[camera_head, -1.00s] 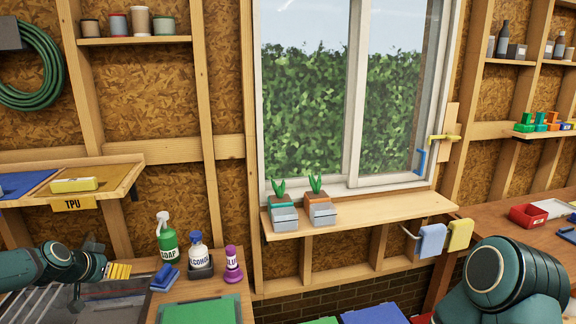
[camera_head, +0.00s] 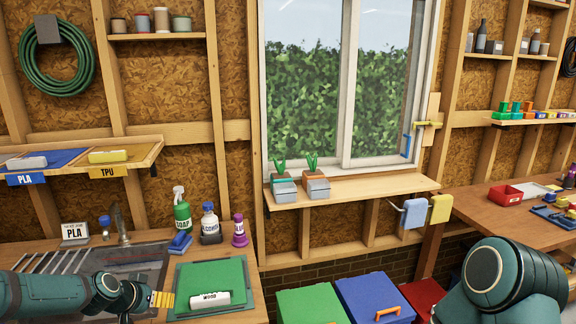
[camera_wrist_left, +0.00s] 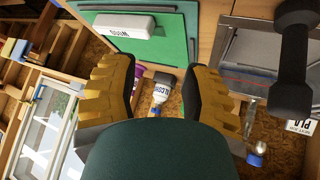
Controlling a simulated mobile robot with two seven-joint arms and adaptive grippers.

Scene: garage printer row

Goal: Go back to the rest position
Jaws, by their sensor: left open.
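My left gripper (camera_head: 162,299) is open and empty, low at the left of the head view, near the left edge of the green mat (camera_head: 205,274). In the left wrist view its two yellow ribbed fingers (camera_wrist_left: 160,88) stand wide apart with nothing between them. The alcohol bottle (camera_wrist_left: 162,92) shows in the gap, beyond the fingers. My right arm's dark green link stands at the lower right of the head view; its gripper is out of the picture.
A white block marked WOOD (camera_head: 210,299) lies on the mat. The sink (camera_head: 140,255) is left of it. The soap bottle (camera_head: 182,212), alcohol bottle (camera_head: 209,222) and purple glue bottle (camera_head: 240,232) stand behind. Green (camera_head: 310,305) and blue (camera_head: 372,300) boxes are right of the counter.

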